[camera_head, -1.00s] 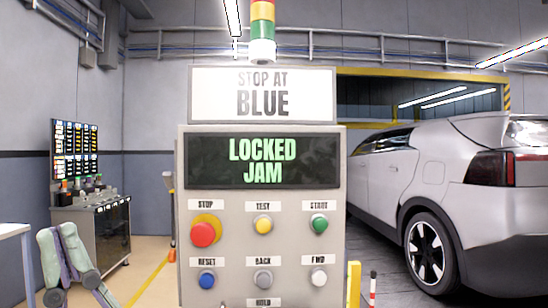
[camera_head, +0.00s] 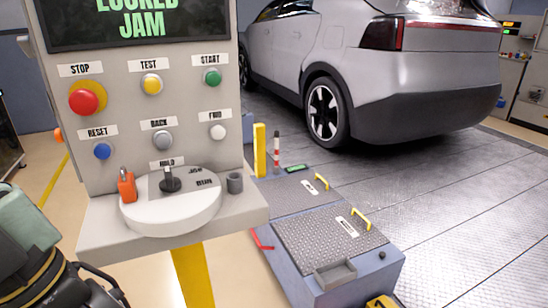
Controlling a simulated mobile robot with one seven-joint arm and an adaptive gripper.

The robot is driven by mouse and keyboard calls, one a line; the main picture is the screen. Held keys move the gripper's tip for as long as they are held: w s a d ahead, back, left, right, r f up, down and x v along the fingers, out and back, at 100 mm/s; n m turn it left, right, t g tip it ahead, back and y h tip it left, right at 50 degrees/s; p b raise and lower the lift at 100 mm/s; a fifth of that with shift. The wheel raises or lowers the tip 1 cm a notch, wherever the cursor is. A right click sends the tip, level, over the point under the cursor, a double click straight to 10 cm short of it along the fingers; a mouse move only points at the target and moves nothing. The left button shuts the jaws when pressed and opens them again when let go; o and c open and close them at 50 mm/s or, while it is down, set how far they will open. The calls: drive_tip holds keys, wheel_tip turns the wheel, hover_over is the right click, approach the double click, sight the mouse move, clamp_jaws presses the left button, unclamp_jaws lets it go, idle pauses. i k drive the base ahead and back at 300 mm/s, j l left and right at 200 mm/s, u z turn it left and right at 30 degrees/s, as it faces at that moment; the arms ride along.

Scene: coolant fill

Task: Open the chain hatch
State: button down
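A low grey-blue floor unit (camera_head: 285,268) stands right of the control panel. Its top has two textured metal hatch plates, a nearer one (camera_head: 325,250) and a farther one (camera_head: 285,200). Each plate lies flat and has a yellow handle, the nearer handle (camera_head: 361,219) and the farther handle (camera_head: 322,182). Each plate bears a small white label too small to read, so I cannot tell which is the chain hatch. Part of my arm shows at the lower left, well apart from the hatches. My gripper's fingers are not in view.
The control panel (camera_head: 235,100) reads JAM, with buttons and a shelf holding a round selector dial (camera_head: 140,215) and an orange padlock-like piece (camera_head: 127,185). A yellow post (camera_head: 260,150) and red-white post (camera_head: 277,150) stand behind the unit. A silver car (camera_head: 400,85) is beyond.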

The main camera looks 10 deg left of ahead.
sight(290, 194)
drive_tip(key=i+l+z, duration=0.2)
drive_tip(key=l, duration=0.2)
drive_tip(key=i+l+z, duration=0.2)
drive_tip(key=l, duration=0.2)
drive_tip(key=i+l+z, duration=0.3)
drive_tip(key=l+z, duration=0.2)
drive_tip(key=i+l+z, duration=0.35)
drive_tip(key=z, duration=0.15)
drive_tip(key=i+l+z, duration=0.2)
drive_tip(key=i, duration=0.45)
drive_tip(key=i+l+z, duration=0.2)
drive_tip(key=i, duration=0.5)
drive_tip(key=i+u, duration=0.4)
drive_tip(key=i, duration=0.2)
drive_tip(key=i+l+u, duration=0.1)
drive_tip(key=i+u, duration=0.3)
drive_tip(key=i, duration=0.25)
drive_tip(key=i+j+u, duration=0.1)
drive_tip(key=i+u, duration=0.9)
drive_tip(key=u, duration=0.15)
drive_tip(key=i+j+u, duration=0.1)
drive_tip(key=i+u, duration=0.6)
drive_tip(key=i+l+u, duration=0.1)
drive_tip(key=i+u, duration=0.2)
drive_tip(key=i+j+u, duration=0.3)
drive_tip(key=i, duration=0.25)
drive_tip(key=i+u, duration=0.35)
drive_tip(key=i, duration=0.2)
